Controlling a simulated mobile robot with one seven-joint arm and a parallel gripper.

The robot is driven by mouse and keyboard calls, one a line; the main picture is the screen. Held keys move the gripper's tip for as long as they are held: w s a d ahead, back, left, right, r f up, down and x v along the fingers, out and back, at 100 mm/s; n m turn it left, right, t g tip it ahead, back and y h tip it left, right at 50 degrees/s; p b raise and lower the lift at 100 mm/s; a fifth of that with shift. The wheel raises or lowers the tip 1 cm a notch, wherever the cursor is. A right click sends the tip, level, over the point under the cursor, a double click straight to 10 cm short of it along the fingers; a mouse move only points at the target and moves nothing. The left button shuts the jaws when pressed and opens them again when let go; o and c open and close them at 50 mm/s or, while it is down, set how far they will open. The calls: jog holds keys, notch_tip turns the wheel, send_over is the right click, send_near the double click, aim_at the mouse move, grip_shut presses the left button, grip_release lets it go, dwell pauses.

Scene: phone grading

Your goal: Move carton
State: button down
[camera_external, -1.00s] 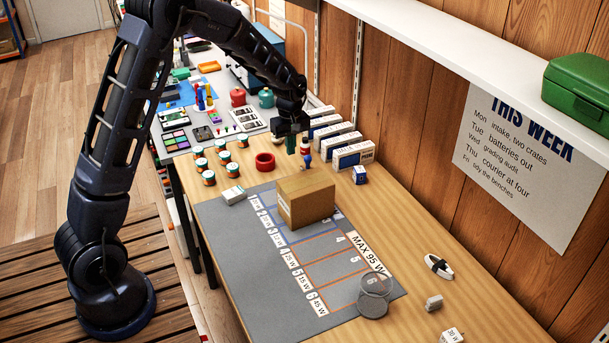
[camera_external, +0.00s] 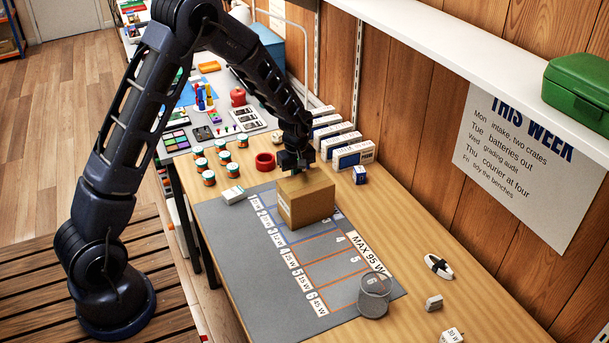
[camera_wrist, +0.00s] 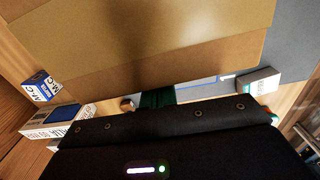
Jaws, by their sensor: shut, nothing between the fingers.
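The brown cardboard carton (camera_external: 306,205) stands upright on the grey mat (camera_external: 240,262), over the upper numbered slots. My gripper (camera_external: 297,174) is at the carton's far top edge in the outside view, shut and empty. I cannot tell whether it touches the carton. In the wrist view the carton (camera_wrist: 150,45) fills the upper middle, close to the camera. The gripper's dark body covers the lower part there, and the green fingertips (camera_wrist: 157,98) show only in part, against the carton's lower edge.
White and blue boxes (camera_external: 347,155) line the wall side. Several small jars (camera_external: 208,178), a red ring (camera_external: 265,161) and a small white box (camera_external: 232,195) stand behind the mat.

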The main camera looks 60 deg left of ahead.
jog(key=shift+d, duration=0.15)
jog(key=d, duration=2)
notch_tip(320, 180, up, 11)
send_over(311, 191)
jog(key=a, duration=0.4)
jog(key=shift+s+f+n, duration=0.2)
jog(key=shift+n, duration=0.2)
jog(key=shift+a+f, duration=0.15)
notch_tip(311, 191, down, 9)
jog(key=shift+f, duration=0.1)
jog(key=d, duration=0.3)
jog(key=shift+w+f, duration=0.1)
jog(key=shift+f, duration=0.15)
jog(key=shift+d, duration=0.55)
